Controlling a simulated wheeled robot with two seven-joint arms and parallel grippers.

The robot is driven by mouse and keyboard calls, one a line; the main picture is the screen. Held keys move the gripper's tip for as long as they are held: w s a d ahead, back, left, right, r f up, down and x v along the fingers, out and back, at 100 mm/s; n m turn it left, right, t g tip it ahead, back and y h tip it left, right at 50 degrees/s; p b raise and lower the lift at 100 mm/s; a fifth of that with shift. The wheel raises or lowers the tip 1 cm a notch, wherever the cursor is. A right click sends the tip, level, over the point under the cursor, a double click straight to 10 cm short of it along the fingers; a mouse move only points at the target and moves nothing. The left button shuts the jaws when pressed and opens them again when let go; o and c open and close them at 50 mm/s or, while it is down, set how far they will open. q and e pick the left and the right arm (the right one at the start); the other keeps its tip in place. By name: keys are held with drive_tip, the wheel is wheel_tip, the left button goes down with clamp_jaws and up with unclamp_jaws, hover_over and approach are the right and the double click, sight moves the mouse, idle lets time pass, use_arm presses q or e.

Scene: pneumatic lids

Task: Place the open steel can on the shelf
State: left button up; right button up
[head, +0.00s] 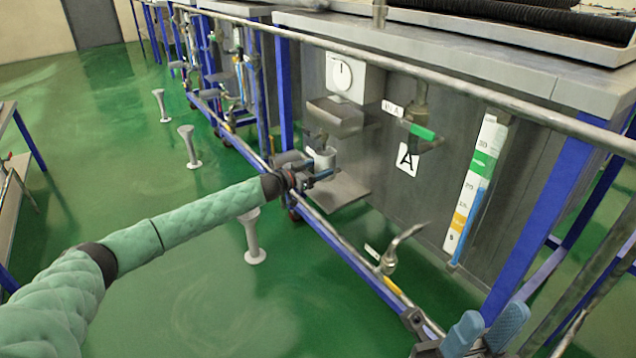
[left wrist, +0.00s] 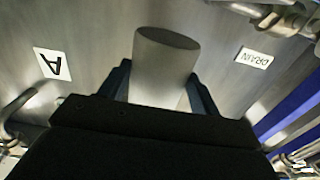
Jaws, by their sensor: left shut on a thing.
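My left gripper (head: 322,172) is shut on a steel can (head: 325,158), small and pale grey, in front of the machine's grey panel. In the left wrist view the can (left wrist: 160,72) stands between the two dark fingers; its inside cannot be made out. A flat metal shelf (head: 340,194) sticks out from the panel just below the can in the head view. I cannot tell whether the can touches it. My right gripper (head: 485,331) is at the bottom right, its two blue finger pads apart, with nothing between them.
Above the can are a metal bracket (head: 338,116) and a white dial box (head: 352,78). A valve with a green handle (head: 422,131) is to the right, above the A label (head: 407,160). A long rail (head: 440,82) and a bent tap (head: 398,248) stand out from the panel.

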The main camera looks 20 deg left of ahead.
use_arm(q)
drive_tip(key=shift+a+f+b, duration=0.1)
drive_tip(key=shift+f+b, duration=0.85)
drive_tip(key=shift+f, duration=1.15)
drive_tip(key=shift+r, duration=0.1)
drive_tip(key=o, duration=1.2)
drive_tip(key=shift+c, duration=0.2)
drive_tip(key=shift+s+a, duration=0.15)
drive_tip(key=p+v, duration=0.2)
drive_tip(key=v, duration=0.9)
drive_tip(key=shift+s+a+p, duration=0.2)
drive_tip(key=shift+s+p, duration=0.05)
drive_tip(key=shift+p, duration=0.15)
